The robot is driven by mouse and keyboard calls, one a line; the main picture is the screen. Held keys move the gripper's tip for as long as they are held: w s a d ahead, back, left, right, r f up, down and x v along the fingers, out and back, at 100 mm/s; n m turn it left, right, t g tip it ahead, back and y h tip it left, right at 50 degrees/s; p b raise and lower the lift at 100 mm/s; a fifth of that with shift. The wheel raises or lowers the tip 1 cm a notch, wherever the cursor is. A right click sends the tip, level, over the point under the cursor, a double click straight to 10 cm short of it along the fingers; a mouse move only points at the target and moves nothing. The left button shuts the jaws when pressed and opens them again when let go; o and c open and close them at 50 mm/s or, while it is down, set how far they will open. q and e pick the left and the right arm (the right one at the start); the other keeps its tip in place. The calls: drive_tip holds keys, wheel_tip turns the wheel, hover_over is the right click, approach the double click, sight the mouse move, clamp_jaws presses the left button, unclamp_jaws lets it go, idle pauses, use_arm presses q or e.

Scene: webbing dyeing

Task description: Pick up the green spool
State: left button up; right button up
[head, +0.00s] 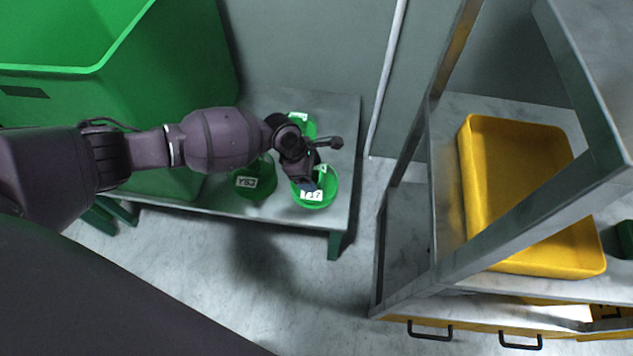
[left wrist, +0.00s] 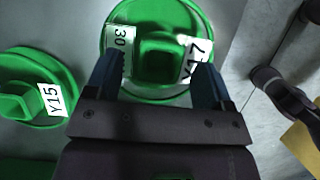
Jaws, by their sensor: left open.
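Several green spools stand on a low grey table (head: 345,125). The green spool labelled Y17 (head: 327,184) is nearest the table's right front corner. My left gripper (head: 309,184) is over this spool and partly hides it. In the left wrist view the same spool (left wrist: 160,62) lies between and beyond the two fingers of the open left gripper (left wrist: 158,80). I cannot tell whether the fingers touch it. A second green spool (head: 262,167) stands to its left, and a third (head: 307,121) is behind, partly hidden by my arm.
A large green bin (head: 185,60) stands at the left of the table. On the right is a grey metal rack (head: 445,190) with a yellow tray (head: 480,190) on it and black drawer handles (head: 430,331) below. Bare floor lies between table and rack.

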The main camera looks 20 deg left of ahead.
use_arm(q)
drive_tip(key=shift+d+f, duration=0.15)
drive_tip(key=shift+f, duration=0.45)
drive_tip(key=shift+w+r, duration=0.1)
drive_tip(key=shift+c, duration=0.3)
drive_tip(key=c, duration=1.1)
drive_tip(key=shift+o, duration=0.2)
